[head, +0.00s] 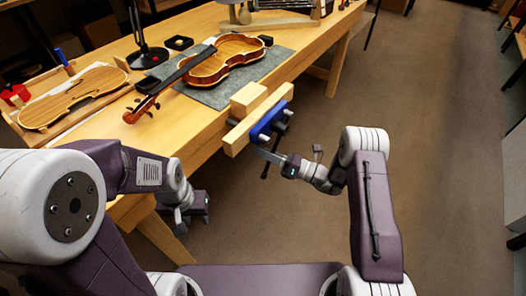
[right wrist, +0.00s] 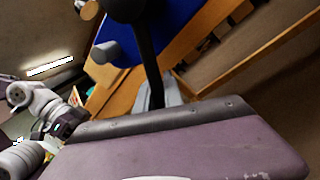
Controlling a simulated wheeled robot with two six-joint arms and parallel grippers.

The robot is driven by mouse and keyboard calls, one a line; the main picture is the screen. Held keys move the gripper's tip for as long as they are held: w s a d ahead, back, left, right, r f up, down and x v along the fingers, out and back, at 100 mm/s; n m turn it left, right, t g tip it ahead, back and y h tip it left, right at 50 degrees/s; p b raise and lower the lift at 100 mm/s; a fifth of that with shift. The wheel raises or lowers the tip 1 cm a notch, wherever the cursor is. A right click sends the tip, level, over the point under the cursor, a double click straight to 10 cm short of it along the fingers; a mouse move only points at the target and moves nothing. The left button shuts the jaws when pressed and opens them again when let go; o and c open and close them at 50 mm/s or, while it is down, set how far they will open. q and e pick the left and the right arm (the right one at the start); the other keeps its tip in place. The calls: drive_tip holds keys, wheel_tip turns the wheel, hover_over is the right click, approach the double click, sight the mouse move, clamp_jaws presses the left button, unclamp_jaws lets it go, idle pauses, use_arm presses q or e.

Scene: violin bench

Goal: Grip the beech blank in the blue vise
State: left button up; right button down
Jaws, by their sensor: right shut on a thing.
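The blue vise (head: 267,122) is mounted at the bench's front edge, with a long pale wooden jaw (head: 257,119). The beech blank (head: 248,98) appears as a pale block behind that jaw, its top standing above it. I cannot tell whether the jaw presses on it. My right gripper (head: 266,156) is shut on the dark vise handle (head: 266,168), in front of the vise. In the right wrist view, the handle (right wrist: 150,65) runs between the fingers, below the blue vise body (right wrist: 125,48). My left gripper (head: 190,213) hangs low beside the bench leg; its fingers are unclear.
A violin (head: 222,60) lies on a grey mat (head: 215,94) behind the vise. A violin plate (head: 75,97) lies in a wooden tray at the left. A black lamp (head: 148,55) stands behind. The floor (head: 420,130) right of the bench is clear.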

drive_tip(key=shift+s+f, duration=0.1)
drive_tip(key=c, duration=1.5)
unclamp_jaws()
drive_tip(key=shift+d, duration=0.1)
drive_tip(key=shift+o, duration=0.2)
